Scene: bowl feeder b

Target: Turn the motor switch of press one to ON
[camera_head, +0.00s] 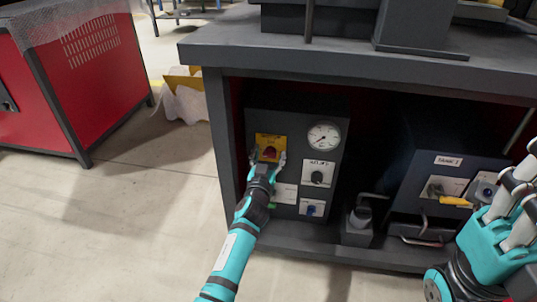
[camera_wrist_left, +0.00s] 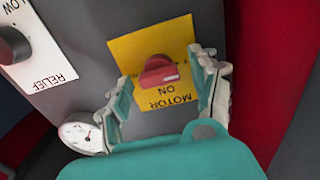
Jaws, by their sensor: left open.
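The motor switch is a red knob (camera_wrist_left: 158,72) on a yellow plate (camera_wrist_left: 178,97) with the words MOTOR and ON, upside down in the left wrist view. In the head view the yellow plate (camera_head: 263,138) is at the upper left of a dark control panel under the bench. My left gripper (camera_head: 268,158) is at the switch and open. In the left wrist view its fingers (camera_wrist_left: 163,70) stand on either side of the red knob; I cannot tell whether they touch it. My right gripper (camera_head: 508,195) is at the right edge, away from the panel.
The panel also holds a round gauge (camera_head: 324,136), a black relief knob (camera_head: 317,177) and a blue knob (camera_head: 311,210). A dark tank box (camera_head: 447,161) with a yellow-handled valve (camera_head: 456,202) stands to the right. The bench top (camera_head: 290,53) overhangs the panel.

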